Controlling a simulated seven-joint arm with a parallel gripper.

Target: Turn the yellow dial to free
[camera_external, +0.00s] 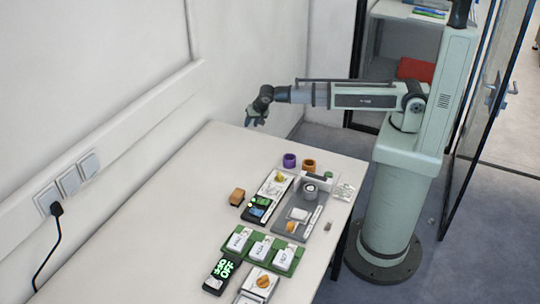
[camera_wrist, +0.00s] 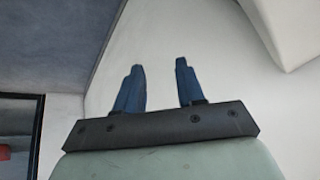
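A small yellow knob (camera_external: 279,177) sits at the far end of a narrow black-and-white panel (camera_external: 270,188) on the table. A more orange-yellow round knob (camera_external: 264,281) sits on a white device near the front. I cannot tell which is the dial, nor read either setting. My gripper (camera_external: 256,117) hangs in the air above the table's far left end, apart from both knobs. In the wrist view, the two blue fingers of my gripper (camera_wrist: 160,66) stand apart with nothing between them. No knob shows in the wrist view.
A purple ring (camera_external: 289,160) and a brown ring (camera_external: 309,165) stand at the back. The table's left side is clear beside the wall.

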